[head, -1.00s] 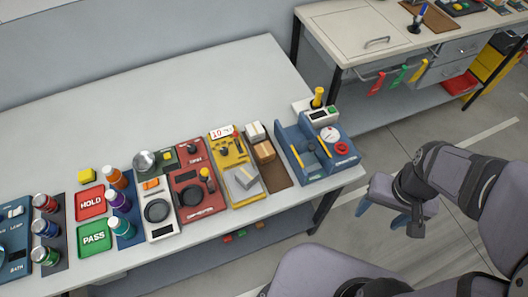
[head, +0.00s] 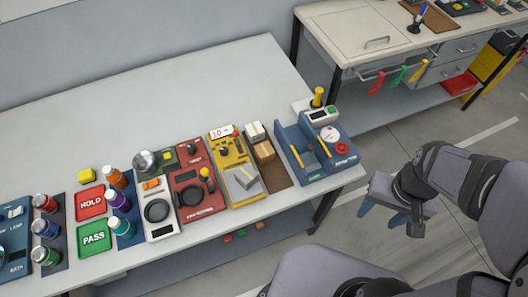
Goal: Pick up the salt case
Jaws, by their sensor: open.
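No label reading salt is legible, so I cannot tell which item is the salt case. My gripper (head: 392,213) is open and empty, with blue fingertips pointing down. It hangs over the floor beyond the bench's right end, well apart from the boxes.
A blue station (head: 316,158) with a round dial stands at the bench's right end. Red and white devices, bottles (head: 115,178), and HOLD (head: 90,202) and PASS (head: 94,237) pads line the front edge. The bench's back half (head: 150,105) is clear. Another bench (head: 350,30) stands behind right.

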